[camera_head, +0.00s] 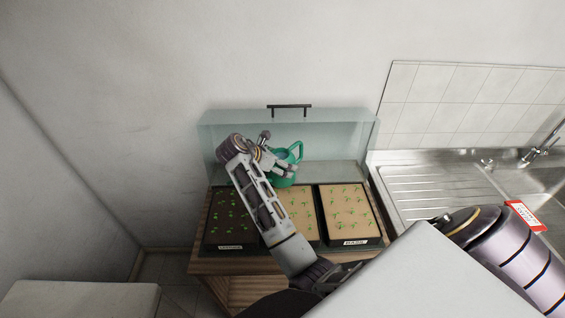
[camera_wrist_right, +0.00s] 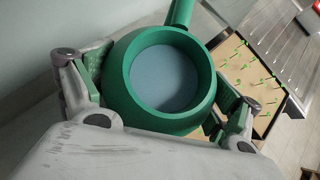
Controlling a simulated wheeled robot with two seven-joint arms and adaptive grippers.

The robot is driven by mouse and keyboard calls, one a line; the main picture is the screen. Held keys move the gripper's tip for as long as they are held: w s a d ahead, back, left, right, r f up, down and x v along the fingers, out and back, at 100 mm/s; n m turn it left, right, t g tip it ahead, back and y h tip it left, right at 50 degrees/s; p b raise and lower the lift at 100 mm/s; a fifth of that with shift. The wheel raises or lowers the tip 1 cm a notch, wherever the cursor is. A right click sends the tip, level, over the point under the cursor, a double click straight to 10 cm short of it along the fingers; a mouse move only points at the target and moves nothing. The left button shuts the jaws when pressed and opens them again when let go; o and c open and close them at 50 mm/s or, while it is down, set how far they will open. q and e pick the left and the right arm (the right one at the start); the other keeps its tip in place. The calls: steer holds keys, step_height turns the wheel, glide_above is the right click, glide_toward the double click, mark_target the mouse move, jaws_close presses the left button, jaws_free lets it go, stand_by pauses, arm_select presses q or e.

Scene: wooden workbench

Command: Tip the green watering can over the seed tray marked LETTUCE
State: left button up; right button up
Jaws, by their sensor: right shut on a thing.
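The green watering can (camera_head: 285,176) is in my right gripper (camera_head: 268,160), above the back of the seed trays. In the right wrist view, the fingers sit on both sides of the can (camera_wrist_right: 160,120), and its open top shows a flat blue-grey surface inside. The left seed tray (camera_head: 229,212) has dark soil and sprouts; its label is too small to read surely. The middle tray (camera_head: 305,217) has light soil, and my right arm covers part of it and its label. The right tray (camera_head: 347,208) has light soil; its label appears to read BASIL. My left gripper is out of view.
A clear glass-like panel with a black handle (camera_head: 289,106) stands behind the trays. The wooden bench (camera_head: 215,267) holds them. A steel sink (camera_head: 425,190) with a tap (camera_head: 540,150) is at the right, with a red-and-white card (camera_head: 526,215) near it.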

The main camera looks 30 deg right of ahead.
mark_target(284, 152)
steer(key=shift+w+a+f, duration=0.1)
steer(key=shift+w, duration=0.05)
steer(key=shift+y, duration=0.3)
steer(key=shift+s+a, duration=0.1)
steer(key=shift+s, duration=0.1)
steer(key=shift+r, duration=3)
